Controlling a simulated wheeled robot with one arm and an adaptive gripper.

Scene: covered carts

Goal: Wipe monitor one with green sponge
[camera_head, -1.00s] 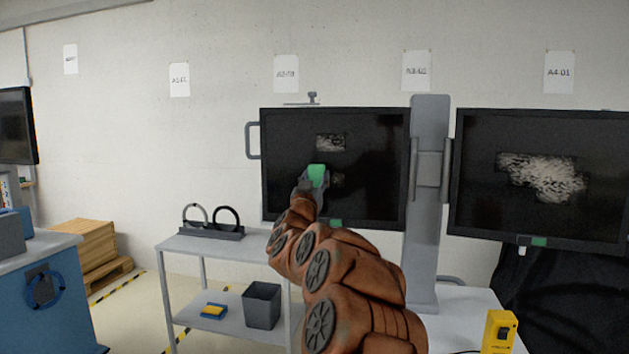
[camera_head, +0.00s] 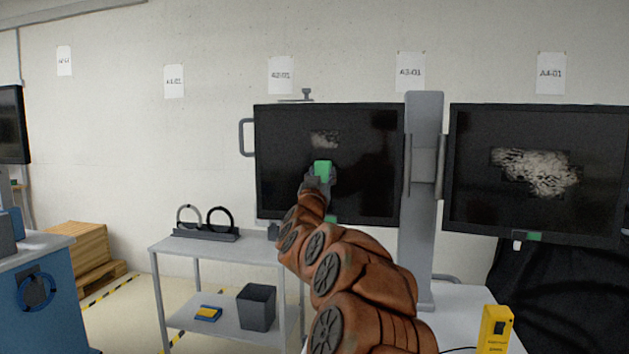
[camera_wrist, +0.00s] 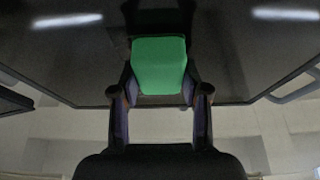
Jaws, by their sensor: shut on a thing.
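My gripper (camera_head: 320,180) is shut on the green sponge (camera_head: 322,168) and holds it in front of the middle monitor (camera_head: 375,160). In the wrist view the green sponge (camera_wrist: 159,64) sits between the two fingers, with the dark screen (camera_wrist: 90,60) behind it. I cannot tell for sure whether the sponge touches the screen. A pale smudge (camera_head: 325,140) shows on that screen just above the sponge. The right monitor (camera_head: 470,140) has a larger white smudge (camera_head: 540,172). The frames do not show clearly which monitor is number one.
A grey post (camera_head: 424,250) stands between the two monitors. A grey shelf cart (camera_head: 175,246) at left bears a black ring rack (camera_head: 205,233), a dark bin (camera_head: 257,308) and a blue-yellow sponge (camera_head: 208,313). A yellow device (camera_head: 495,330) stands at the lower right.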

